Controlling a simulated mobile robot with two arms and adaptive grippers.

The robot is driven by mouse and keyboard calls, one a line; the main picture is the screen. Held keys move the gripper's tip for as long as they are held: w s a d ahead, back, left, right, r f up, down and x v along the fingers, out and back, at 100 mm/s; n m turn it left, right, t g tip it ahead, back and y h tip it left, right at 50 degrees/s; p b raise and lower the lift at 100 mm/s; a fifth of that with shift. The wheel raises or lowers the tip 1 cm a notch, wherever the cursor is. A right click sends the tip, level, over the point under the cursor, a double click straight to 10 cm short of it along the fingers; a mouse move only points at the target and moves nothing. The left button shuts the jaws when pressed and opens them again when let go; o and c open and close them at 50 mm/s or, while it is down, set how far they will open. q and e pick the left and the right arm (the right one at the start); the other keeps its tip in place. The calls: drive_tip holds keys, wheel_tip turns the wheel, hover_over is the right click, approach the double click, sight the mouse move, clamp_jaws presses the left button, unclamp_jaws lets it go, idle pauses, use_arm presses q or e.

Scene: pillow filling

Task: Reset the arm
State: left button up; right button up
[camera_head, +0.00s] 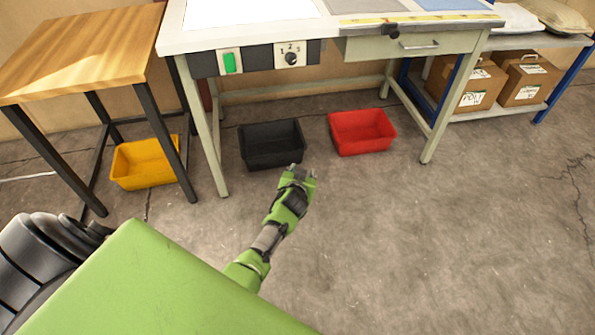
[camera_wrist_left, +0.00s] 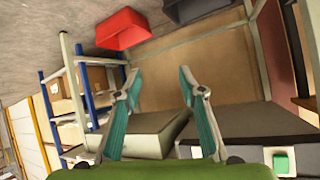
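My left arm is green and reaches forward over the floor in the head view. Its gripper (camera_head: 301,173) is in front of the workbench (camera_head: 172,30), and in the picture it lies just below the black bin. In the left wrist view the two teal fingers of this gripper (camera_wrist_left: 158,82) stand wide apart with nothing held between them. They point toward the underside and drawer of the workbench, apart from both. My right gripper shows in neither view.
Under the workbench are a black bin (camera_head: 272,145) and a red bin (camera_head: 362,131). A yellow bin (camera_head: 143,163) sits under the wooden table (camera_head: 85,50) at left. A shelf (camera_head: 505,110) with cardboard boxes (camera_head: 528,82) stands at right. The floor (camera_head: 450,240) at right is clear.

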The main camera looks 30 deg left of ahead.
use_arm(q)
drive_tip(key=shift+s+d+f, duration=0.1)
drive_tip(key=shift+s+f, duration=0.3)
drive_tip(key=shift+f, duration=0.1)
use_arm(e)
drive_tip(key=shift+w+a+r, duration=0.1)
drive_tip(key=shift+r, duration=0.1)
use_arm(q)
drive_tip(key=shift+s, duration=0.1)
